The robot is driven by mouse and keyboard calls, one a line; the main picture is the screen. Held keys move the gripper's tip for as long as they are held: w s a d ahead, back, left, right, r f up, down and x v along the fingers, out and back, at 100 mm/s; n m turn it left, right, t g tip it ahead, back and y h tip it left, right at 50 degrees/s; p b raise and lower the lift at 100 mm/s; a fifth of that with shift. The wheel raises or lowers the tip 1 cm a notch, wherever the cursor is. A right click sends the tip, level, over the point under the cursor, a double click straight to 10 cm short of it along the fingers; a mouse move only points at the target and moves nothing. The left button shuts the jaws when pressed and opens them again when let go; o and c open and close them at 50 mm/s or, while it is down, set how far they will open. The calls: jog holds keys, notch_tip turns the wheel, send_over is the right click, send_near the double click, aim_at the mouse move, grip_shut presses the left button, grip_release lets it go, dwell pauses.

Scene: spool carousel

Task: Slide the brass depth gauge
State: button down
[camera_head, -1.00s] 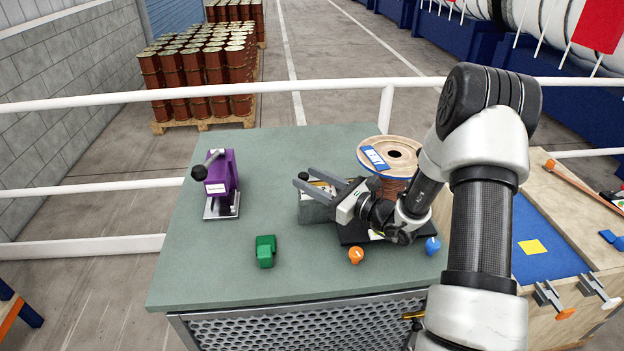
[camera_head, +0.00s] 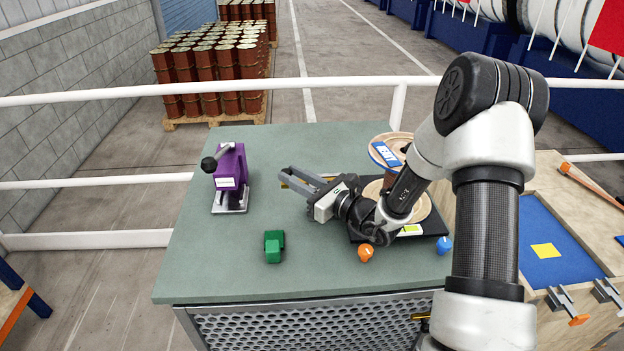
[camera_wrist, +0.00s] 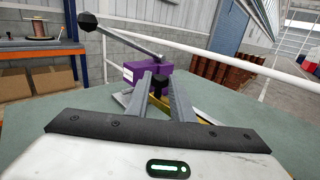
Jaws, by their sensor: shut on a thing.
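The brass depth gauge is a yellow strip that shows in small part beside my gripper's fingers (camera_head: 284,173) in the head view. In the wrist view the brass strip (camera_wrist: 204,119) runs under and between my fingers (camera_wrist: 161,80). My gripper is shut on the gauge, low over the green bench and pointing left. A small black part shows between the fingertips in the wrist view. Most of the gauge is hidden by my fingers. The purple press (camera_head: 231,168), with a black-knobbed lever, stands left of my gripper, apart from it in the head view.
A green block (camera_head: 274,246) lies on the bench (camera_head: 225,275). Orange (camera_head: 366,252) and blue (camera_head: 444,245) knobs sit near the front right. A wooden spool (camera_head: 386,150) stands behind my arm. A white rail (camera_head: 120,93) runs behind; the bench's front left is clear.

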jog(key=shift+a, duration=0.2)
jog(key=c, duration=1.6)
grip_release()
jog(key=shift+a, duration=0.15)
jog(key=shift+o, duration=0.2)
jog(key=b+v, duration=0.1)
jog(key=v, duration=1.6)
jog(key=shift+s+d+b, duration=0.2)
jog(key=shift+d+b, duration=0.05)
jog(key=shift+b, duration=0.15)
jog(key=shift+r, duration=0.1)
